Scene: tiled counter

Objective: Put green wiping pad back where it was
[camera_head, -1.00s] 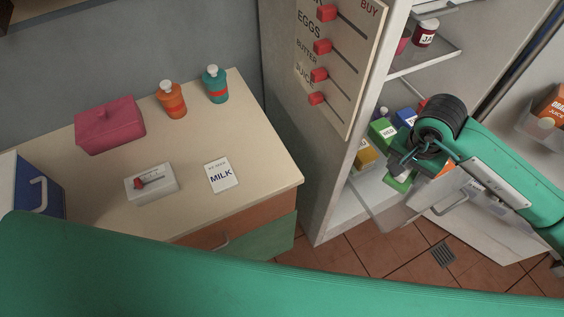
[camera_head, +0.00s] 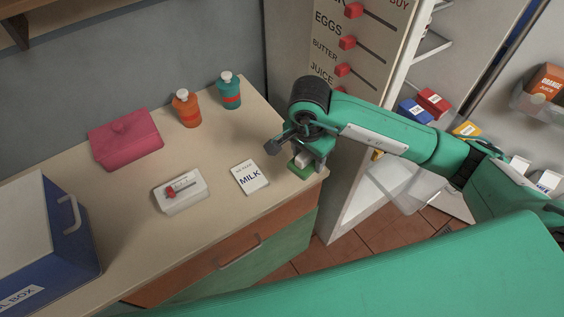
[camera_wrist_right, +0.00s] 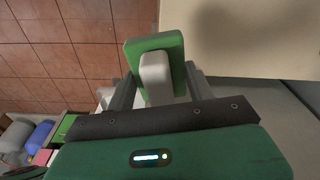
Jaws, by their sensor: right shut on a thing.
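The green wiping pad (camera_head: 300,172) has a green base and a pale grip block on top. My right gripper (camera_head: 304,156) is shut on it at the right end of the counter, close to the edge. In the right wrist view the pad (camera_wrist_right: 140,48) shows its green plate, and my right gripper's fingers (camera_wrist_right: 155,78) are on either side of the pale block. I cannot tell whether the pad touches the counter. My left gripper is not in view; a large green arm link of mine crosses the bottom of the head view.
On the counter (camera_head: 225,165) are a MILK card (camera_head: 250,177), a white block with a red marker (camera_head: 180,191), a pink box (camera_head: 125,140), an orange bottle (camera_head: 187,109), a teal bottle (camera_head: 230,92) and a blue box (camera_head: 55,245). The open fridge (camera_head: 360,195) stands at the right.

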